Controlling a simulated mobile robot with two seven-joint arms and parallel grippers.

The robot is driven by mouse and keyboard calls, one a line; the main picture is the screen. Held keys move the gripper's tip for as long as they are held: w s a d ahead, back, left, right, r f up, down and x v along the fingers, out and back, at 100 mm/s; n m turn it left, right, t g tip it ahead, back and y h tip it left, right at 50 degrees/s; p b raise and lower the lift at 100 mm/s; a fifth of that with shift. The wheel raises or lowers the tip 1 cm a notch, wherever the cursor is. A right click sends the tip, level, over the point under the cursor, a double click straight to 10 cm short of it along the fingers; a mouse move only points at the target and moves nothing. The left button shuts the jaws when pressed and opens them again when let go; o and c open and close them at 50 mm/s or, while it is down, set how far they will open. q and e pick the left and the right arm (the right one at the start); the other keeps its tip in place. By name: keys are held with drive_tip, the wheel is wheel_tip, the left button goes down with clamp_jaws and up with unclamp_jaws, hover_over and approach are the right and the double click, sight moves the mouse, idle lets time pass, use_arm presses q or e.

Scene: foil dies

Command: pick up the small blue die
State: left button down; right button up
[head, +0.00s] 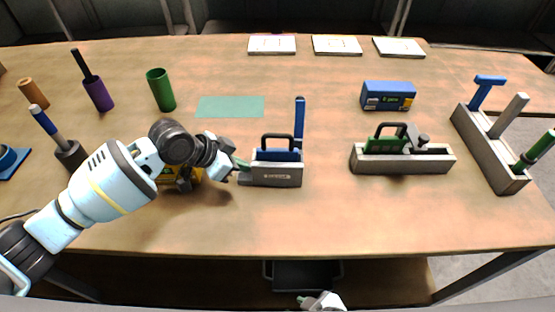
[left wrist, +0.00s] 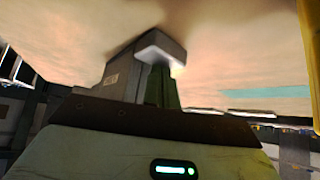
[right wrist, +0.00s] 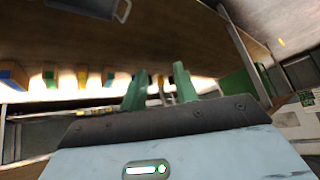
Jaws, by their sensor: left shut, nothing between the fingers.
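In the head view a blue block with a black handle (head: 278,154) sits in a grey holder (head: 275,175) at mid-table, with an upright blue bar (head: 299,115) at its right end. A blue T-shaped piece (head: 485,90) stands in the long grey rack at right. I cannot tell which is the small blue die. My left gripper (head: 240,163) is shut and empty, close to the holder's left end; its green fingers (left wrist: 162,85) show against a grey block in the left wrist view. My right gripper (right wrist: 157,88) is open and empty, below the table's front edge.
A green piece (head: 386,145) sits in another grey holder (head: 400,163). A blue box (head: 388,95), the long rack (head: 490,150), a green mat (head: 230,107) and several cups are around. A yellow object (head: 166,175) is partly hidden under my left arm. The front middle is clear.

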drive_tip(key=a+r+n+g+y, duration=0.1)
drive_tip(key=a+r+n+g, duration=0.35)
drive_tip(key=a+r, duration=0.2)
drive_tip(key=w+a+r+n, duration=0.2)
drive_tip(key=w+r+n, duration=0.2)
drive_tip(key=r, duration=0.9)
drive_tip(key=t+h, duration=0.7)
approach(277, 136)
drive_tip(key=shift+w+r+x, duration=0.25)
drive_tip(key=shift+w+x, duration=0.1)
drive_tip(key=shift+x, duration=2.35)
drive_tip(key=shift+n+g, duration=0.25)
drive_tip(key=shift+n, duration=0.2)
drive_tip(key=shift+s+x, duration=0.15)
drive_tip(key=shift+x, duration=1.15)
drive_tip(key=shift+s+x, duration=0.15)
drive_tip(key=shift+x, duration=1.15)
drive_tip(key=shift+f, duration=0.2)
clamp_jaws()
